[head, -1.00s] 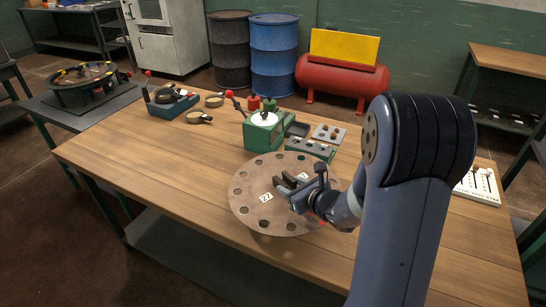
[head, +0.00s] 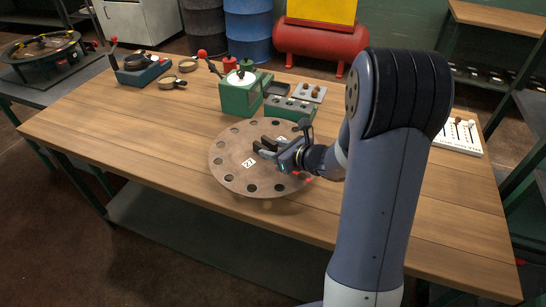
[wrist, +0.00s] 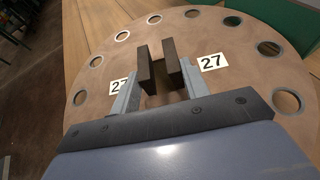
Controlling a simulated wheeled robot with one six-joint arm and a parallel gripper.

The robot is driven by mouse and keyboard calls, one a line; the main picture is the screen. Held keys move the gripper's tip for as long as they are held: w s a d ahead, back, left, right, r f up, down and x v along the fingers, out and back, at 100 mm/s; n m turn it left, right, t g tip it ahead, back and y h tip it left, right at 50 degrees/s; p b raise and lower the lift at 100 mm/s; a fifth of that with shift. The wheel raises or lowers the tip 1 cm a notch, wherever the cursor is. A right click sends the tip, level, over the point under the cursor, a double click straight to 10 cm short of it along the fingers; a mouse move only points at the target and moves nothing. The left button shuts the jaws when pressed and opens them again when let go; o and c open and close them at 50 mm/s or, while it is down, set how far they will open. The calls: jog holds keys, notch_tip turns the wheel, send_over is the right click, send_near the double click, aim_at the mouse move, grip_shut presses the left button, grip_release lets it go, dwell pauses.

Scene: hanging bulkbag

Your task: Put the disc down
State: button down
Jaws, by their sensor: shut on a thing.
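The disc (head: 228,165) is a flat brown plate with a ring of round holes and white labels reading 27. It is level over the front middle of the wooden table in the head view; whether it touches the table I cannot tell. It fills most of the wrist view (wrist: 105,78). My gripper (head: 266,146) is over the disc's middle, shut on the disc. In the wrist view its two dark fingers (wrist: 168,72) stand with a gap between them, and the part gripped is hard to make out.
The wooden table (head: 400,215) has free room at left and right. Behind the disc stand a green device (head: 240,93) and a green block with holes (head: 290,107). A white rack (head: 459,135) is at the right, a blue-based device (head: 140,70) and small pans (head: 172,82) at the left.

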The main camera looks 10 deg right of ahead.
jog(key=shift+f, duration=1.7)
jog(key=shift+f+b, duration=0.1)
jog(key=shift+b, duration=0.25)
jog(key=c, duration=0.8)
grip_release()
jog(key=shift+o, duration=0.2)
